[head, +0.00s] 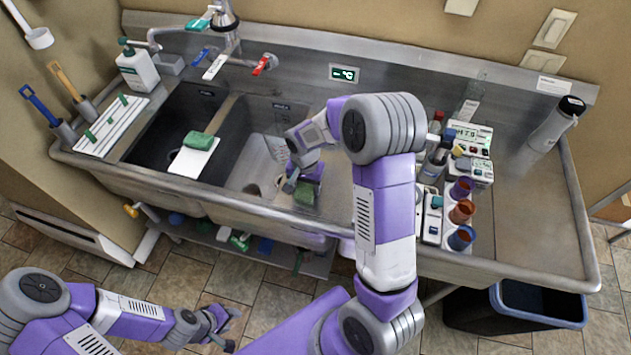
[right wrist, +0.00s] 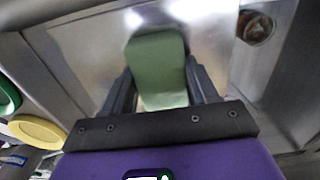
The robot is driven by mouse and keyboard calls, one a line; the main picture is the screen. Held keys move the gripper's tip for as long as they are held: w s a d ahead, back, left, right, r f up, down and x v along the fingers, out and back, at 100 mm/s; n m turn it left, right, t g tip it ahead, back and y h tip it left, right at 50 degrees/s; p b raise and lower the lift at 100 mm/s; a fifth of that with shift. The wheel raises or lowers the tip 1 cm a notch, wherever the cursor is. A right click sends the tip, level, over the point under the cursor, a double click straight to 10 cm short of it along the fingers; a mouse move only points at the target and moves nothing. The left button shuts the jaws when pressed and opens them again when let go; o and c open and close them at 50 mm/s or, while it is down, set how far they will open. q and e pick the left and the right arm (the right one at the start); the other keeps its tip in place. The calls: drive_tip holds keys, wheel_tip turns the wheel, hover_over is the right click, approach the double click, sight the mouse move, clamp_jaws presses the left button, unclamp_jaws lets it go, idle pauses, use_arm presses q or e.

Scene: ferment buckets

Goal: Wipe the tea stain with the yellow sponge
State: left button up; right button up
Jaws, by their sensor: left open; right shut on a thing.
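My right gripper (head: 302,186) is low in the right-hand sink basin (head: 257,153), shut on a green sponge (head: 305,194). In the right wrist view the green sponge (right wrist: 158,65) sits between the two dark fingers, over bare shiny metal. The held sponge looks green, not yellow; I see no clearly yellow sponge. I cannot make out a tea stain; the gripper and sponge hide part of the basin. Another green sponge (head: 199,139) lies on a white board (head: 193,160) over the left basin. My left gripper (head: 222,325) is open and empty, low in front of the sink.
A drain (head: 252,189) lies left of my right gripper. Bottles, meters and coloured cups (head: 461,211) crowd the counter to the right. A faucet (head: 224,18) with coloured levers stands behind. A soap bottle (head: 138,70) is back left. The far right counter is mostly clear.

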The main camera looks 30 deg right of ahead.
sight(304, 193)
drive_tip(key=shift+s+a, duration=0.75)
drive_tip(key=shift+a, duration=0.25)
wheel_tip(304, 193, up, 3)
drive_tip(key=shift+d+f+p, duration=0.1)
drive_tip(key=shift+p, duration=0.55)
drive_tip(key=shift+r+p, duration=0.55)
drive_tip(key=shift+r, duration=0.15)
drive_tip(key=shift+r+p, duration=1.5)
drive_tip(key=shift+r, duration=0.55)
use_arm(q)
drive_tip(key=r, duration=0.2)
drive_tip(key=s+r, duration=0.1)
drive_tip(key=r, duration=0.2)
drive_tip(key=shift+r, duration=0.15)
